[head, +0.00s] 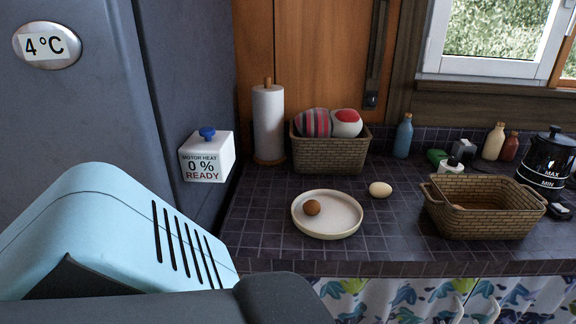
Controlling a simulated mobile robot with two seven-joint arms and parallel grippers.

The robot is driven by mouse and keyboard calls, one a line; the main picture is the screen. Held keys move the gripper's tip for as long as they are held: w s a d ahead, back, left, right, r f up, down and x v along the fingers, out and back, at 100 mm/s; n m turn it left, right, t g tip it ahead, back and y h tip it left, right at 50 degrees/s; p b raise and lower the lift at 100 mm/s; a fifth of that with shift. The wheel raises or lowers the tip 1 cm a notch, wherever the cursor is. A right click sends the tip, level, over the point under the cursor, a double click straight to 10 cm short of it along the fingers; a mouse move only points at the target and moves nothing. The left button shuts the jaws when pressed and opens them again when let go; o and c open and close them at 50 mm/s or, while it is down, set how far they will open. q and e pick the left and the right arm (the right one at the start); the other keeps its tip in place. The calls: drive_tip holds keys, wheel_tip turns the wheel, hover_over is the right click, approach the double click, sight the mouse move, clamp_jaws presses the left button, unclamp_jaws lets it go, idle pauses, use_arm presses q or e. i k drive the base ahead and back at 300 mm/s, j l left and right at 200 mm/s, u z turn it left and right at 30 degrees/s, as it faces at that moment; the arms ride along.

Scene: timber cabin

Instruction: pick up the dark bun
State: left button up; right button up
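The dark bun (312,207) is a small round brown piece. It lies on the left part of a pale round plate (340,220) on the dark tiled counter. A paler, cream-coloured bun or egg (380,189) rests on the tiles just right of the plate, apart from it. Neither of my grippers shows in the head view. A pale blue and dark grey part of my own body fills the lower left.
A wicker basket with cloth items (330,152) stands behind the plate, beside a paper towel roll (268,122). Another wicker basket (484,222) stands right, with bottles and a black canister (549,158) behind it. A grey fridge-like wall (70,110) bounds the left.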

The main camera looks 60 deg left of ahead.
sight(311, 208)
drive_tip(key=u, duration=1.5)
drive_tip(key=i+u, duration=0.15)
drive_tip(key=u, duration=0.35)
drive_tip(key=i+l, duration=0.5)
drive_tip(key=k+l, duration=0.15)
drive_tip(key=l, duration=0.2)
drive_tip(key=k+l, duration=0.15)
drive_tip(key=l, duration=0.15)
drive_tip(key=k+l+u, duration=0.1)
drive_tip(key=l, duration=0.25)
